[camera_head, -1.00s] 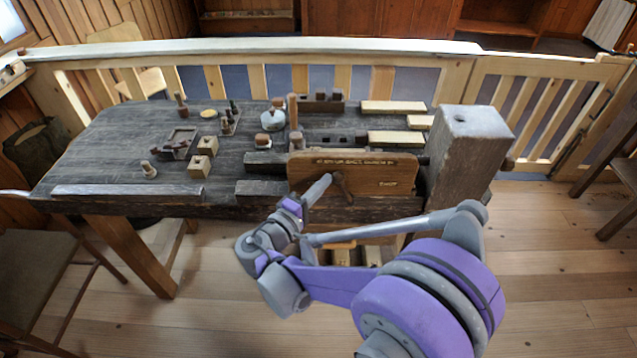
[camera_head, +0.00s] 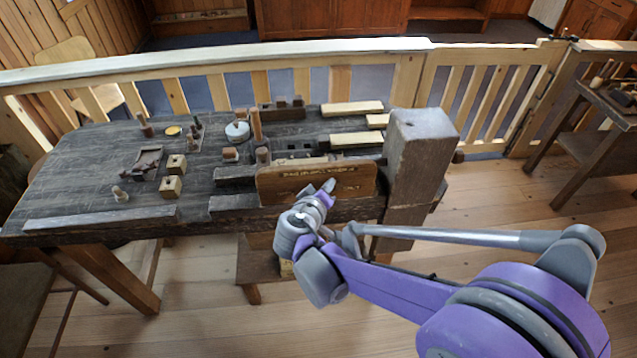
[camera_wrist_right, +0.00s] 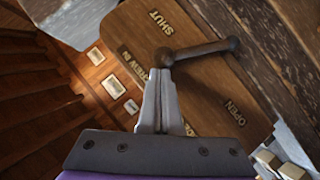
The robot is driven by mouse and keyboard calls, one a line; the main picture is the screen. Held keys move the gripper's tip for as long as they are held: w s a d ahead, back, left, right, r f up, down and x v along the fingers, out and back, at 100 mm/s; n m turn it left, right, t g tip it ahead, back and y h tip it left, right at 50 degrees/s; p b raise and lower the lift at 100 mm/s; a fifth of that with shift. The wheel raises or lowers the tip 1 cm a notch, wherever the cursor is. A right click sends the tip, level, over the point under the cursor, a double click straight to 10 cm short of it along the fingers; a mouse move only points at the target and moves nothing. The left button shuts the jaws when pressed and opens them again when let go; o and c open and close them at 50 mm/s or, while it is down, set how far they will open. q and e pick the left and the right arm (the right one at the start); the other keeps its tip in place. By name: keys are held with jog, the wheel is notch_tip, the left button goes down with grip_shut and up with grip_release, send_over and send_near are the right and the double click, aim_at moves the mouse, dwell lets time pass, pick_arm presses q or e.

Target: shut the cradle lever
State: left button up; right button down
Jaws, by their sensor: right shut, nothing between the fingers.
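The cradle lever (camera_wrist_right: 200,50) is a dark wooden handle with a round knob, mounted on a brown board (camera_wrist_right: 140,20) in the right wrist view. The board carries the words SHUT (camera_wrist_right: 160,22) and OPEN (camera_wrist_right: 235,112). The lever's knob points to the right, between the two words. My right gripper (camera_wrist_right: 158,78) is shut and empty, its tips at the lever's hub end; I cannot tell whether they touch. In the head view the right gripper (camera_head: 329,187) is in front of the board (camera_head: 280,185), and the lever is not clearly visible. My left gripper is not in view.
The board is on the front of a dark workbench (camera_head: 75,180), beside a thick wooden post (camera_head: 418,150). Wooden blocks (camera_head: 171,187), pegs and pale bars (camera_head: 352,108) lie on the bench. A railing (camera_head: 220,62) runs behind it. Open floor (camera_head: 500,220) lies to the right.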

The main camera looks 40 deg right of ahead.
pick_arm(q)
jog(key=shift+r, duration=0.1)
pick_arm(e)
jog(key=shift+s+d+f, duration=0.15)
jog(key=shift+s+d, duration=0.1)
jog(key=shift+d, duration=0.2)
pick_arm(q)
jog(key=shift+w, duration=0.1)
